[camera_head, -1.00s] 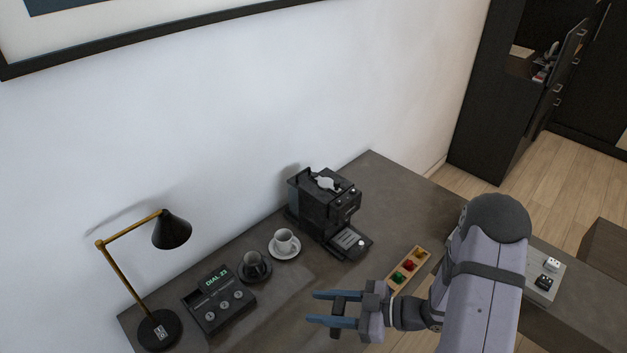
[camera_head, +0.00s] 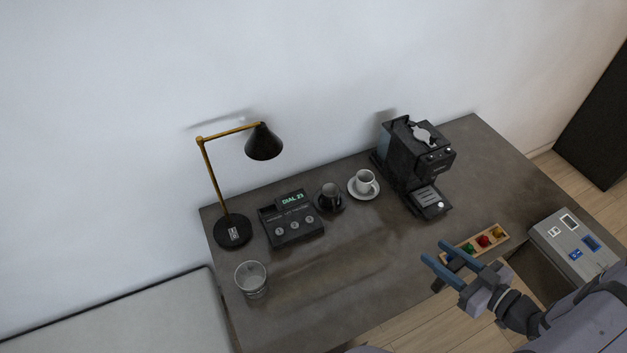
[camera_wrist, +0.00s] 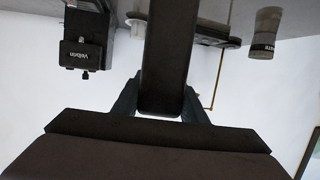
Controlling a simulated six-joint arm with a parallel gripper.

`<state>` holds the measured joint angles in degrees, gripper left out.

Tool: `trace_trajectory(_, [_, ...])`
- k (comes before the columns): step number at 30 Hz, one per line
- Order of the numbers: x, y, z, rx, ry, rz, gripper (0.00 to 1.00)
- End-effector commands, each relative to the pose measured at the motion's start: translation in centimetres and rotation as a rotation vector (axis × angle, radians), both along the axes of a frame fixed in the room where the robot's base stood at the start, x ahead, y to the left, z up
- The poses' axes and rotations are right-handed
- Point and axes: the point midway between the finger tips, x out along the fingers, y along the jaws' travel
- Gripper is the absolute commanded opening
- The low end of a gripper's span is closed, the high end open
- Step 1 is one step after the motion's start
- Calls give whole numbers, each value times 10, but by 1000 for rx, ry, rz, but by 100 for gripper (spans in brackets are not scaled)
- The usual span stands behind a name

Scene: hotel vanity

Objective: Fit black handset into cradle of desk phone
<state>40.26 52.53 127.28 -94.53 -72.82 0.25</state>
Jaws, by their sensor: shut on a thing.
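The desk phone (camera_head: 291,232) sits on the desk between the lamp and the black cup, its display reading "DIAL 23". No handset lies on it. My gripper (camera_head: 437,253) is at the desk's front edge, right of the phone and well apart from it. It is shut on the black handset (camera_head: 439,284), which shows only as a small dark piece by the jaws in the head view. In the wrist view the handset (camera_wrist: 165,60) is a long dark bar running between the fingers. Its far end is cut off by the frame.
A black lamp (camera_head: 233,232), a clear glass (camera_head: 252,281), a black cup (camera_head: 330,194), a white cup (camera_head: 365,182) and a coffee machine (camera_head: 415,160) stand on the desk. A wooden tray (camera_head: 460,244) with coloured pieces is beside my gripper. A grey box (camera_head: 560,245) is at right. The front middle desk is clear.

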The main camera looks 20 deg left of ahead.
Motion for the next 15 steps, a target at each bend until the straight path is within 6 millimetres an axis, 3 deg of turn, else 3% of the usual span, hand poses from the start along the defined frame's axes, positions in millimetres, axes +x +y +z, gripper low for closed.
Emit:
trace_trajectory(8, [44, 42, -22, -1, -5, -11, 0])
trace_trajectory(15, [85, 109, -35, 0, -6, -42, 0])
